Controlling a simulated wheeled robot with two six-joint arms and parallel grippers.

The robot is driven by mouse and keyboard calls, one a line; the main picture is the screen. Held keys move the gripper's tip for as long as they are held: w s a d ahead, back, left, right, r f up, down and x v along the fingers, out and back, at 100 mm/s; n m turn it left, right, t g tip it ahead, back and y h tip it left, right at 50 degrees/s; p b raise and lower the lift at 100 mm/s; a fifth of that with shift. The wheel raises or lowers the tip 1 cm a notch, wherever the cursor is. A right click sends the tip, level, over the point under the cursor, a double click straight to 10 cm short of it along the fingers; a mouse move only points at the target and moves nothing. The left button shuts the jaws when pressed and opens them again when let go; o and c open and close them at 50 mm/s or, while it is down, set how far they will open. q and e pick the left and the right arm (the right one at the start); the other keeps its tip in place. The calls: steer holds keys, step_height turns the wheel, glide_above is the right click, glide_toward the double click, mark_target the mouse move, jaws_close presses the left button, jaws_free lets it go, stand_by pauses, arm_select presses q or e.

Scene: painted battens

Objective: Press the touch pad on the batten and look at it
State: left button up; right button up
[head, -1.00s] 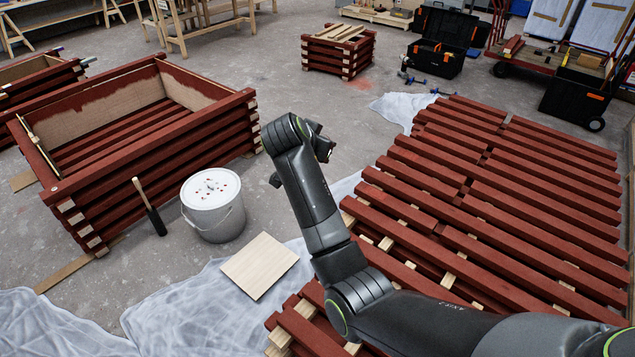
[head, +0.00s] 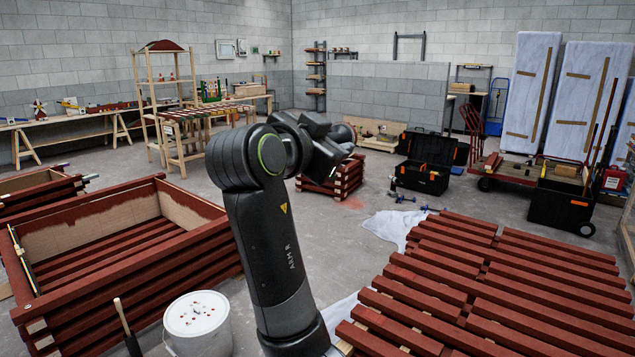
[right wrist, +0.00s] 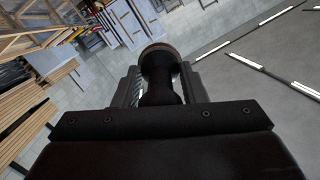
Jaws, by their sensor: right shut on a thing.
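My right gripper (head: 328,143) is raised in the middle of the head view, well above the floor. It is shut on a dark knob-shaped thing, likely the touch pad (head: 343,132). In the right wrist view this pad (right wrist: 160,62) has a round head with a brownish rim and a narrower neck between the fingers. Its pressing face is turned away and hidden. Red painted battens (head: 480,290) lie in rows on the right, apart from the pad. I cannot tell which batten was touched, and no mark is readable. My left gripper is not in view.
A red slatted box (head: 110,285) stands at left. A white bucket (head: 197,318) with a spotted lid and a dark-headed brush (head: 128,335) are at lower left. A black toolbox (head: 425,175) and red cart (head: 500,172) stand behind. Grey floor lies between.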

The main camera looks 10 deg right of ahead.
steer(key=s+d+r+m+h+b, duration=0.1)
steer(key=s+r+m, duration=0.2)
steer(key=s, duration=0.4)
steer(key=s+d+r+m+g+h, duration=0.1)
steer(key=s+r+m+h, duration=0.1)
steer(key=s+r, duration=0.4)
steer(key=s+m, duration=0.1)
steer(key=s, duration=0.1)
steer(key=shift+s+d+r+b, duration=0.25)
steer(key=shift+s+r+b, duration=0.05)
steer(key=shift+b, duration=0.05)
